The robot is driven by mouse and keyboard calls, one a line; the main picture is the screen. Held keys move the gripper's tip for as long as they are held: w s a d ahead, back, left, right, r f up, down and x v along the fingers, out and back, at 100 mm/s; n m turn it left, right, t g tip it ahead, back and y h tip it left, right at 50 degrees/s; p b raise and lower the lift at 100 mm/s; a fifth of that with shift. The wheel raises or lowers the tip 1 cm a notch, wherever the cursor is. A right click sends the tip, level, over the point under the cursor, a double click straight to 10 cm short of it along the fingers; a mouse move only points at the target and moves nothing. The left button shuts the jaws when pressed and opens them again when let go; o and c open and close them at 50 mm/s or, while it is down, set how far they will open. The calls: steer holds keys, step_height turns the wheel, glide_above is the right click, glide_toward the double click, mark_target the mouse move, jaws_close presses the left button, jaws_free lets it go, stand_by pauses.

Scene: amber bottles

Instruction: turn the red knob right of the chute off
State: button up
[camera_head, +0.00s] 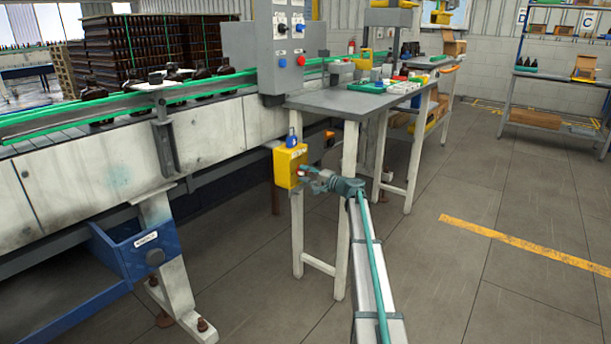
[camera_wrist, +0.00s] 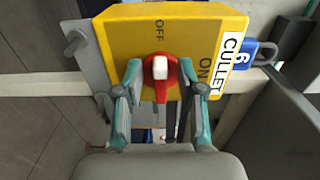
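The yellow switch box (camera_head: 290,167) hangs by the conveyor's end, next to the grey table. In the wrist view the yellow box (camera_wrist: 115,30) fills the top, with OFF above the knob, ON to its right and a CULLET label. The red knob (camera_wrist: 161,92) has a white mark at its upper end, pointing toward OFF in the picture. My gripper (camera_wrist: 161,72) has its fingers partly open, one on each side of the knob. Narrow gaps seem to show; contact is hard to tell. In the head view my gripper (camera_head: 308,173) reaches the box, largely hiding the knob.
A blue padlock (camera_wrist: 262,53) hangs at the box's right side in the wrist view. The grey table (camera_head: 345,101) and its white legs stand close behind my arm. The conveyor (camera_head: 110,155) with bottles runs to the left. Floor to the right is clear.

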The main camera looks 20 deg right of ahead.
steer(key=v, duration=1.2)
stand_by(0.4)
steer(key=s+a+f+n+g, duration=0.2)
steer(key=s+a+f+g, duration=0.3)
steer(key=s+a+f, duration=0.5)
steer(key=s+a+f+n+g, duration=0.2)
steer(key=s+a+f+g, duration=0.35)
steer(key=s+f, duration=0.65)
steer(key=s+a+f+n+g, duration=0.2)
steer(key=s+a+f+g, duration=0.45)
steer(key=s+f, duration=0.5)
steer(key=s+a+f+n+g+h, duration=0.2)
steer(key=s+a+f+g+h, duration=0.15)
steer(key=s, duration=1.05)
steer(key=s+a+f+n+g+h, duration=0.25)
steer(key=s+a+g, duration=0.25)
steer(key=s, duration=1)
steer(key=s+a+f+n+g+h, duration=0.25)
steer(key=s+a+f+g, duration=0.2)
steer(key=s, duration=0.95)
steer(key=w+r+t+p, duration=0.3)
steer(key=r+p, duration=0.5)
steer(key=p, duration=0.6)
steer(key=w+r+m+t+p, duration=0.1)
steer(key=w+r+t+p, duration=0.3)
steer(key=r+p, duration=0.5)
steer(key=p, duration=0.5)
steer(key=shift+w+d+r+t+p, duration=0.2)
steer(key=shift+d+t+p, duration=0.1)
steer(key=shift+p, duration=0.1)
